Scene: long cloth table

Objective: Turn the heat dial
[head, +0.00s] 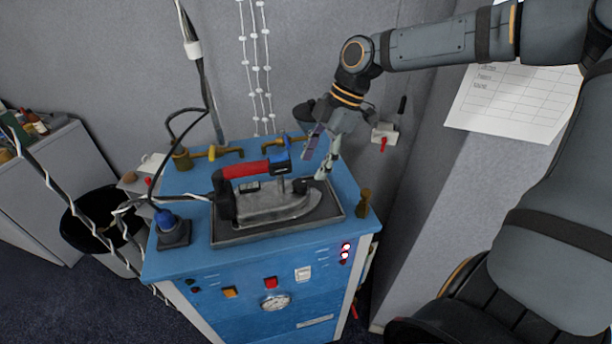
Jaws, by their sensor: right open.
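A steam iron (270,200) with a red handle (244,171) rests on a dark tray (228,237) on top of a blue cabinet (200,255). My left gripper is out of view.
Brass valves (210,153) stand at the cabinet's back, and a brass fitting (364,203) at its right edge. The front has a round gauge (275,302), buttons and red lights. A black bin (93,228) stands left.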

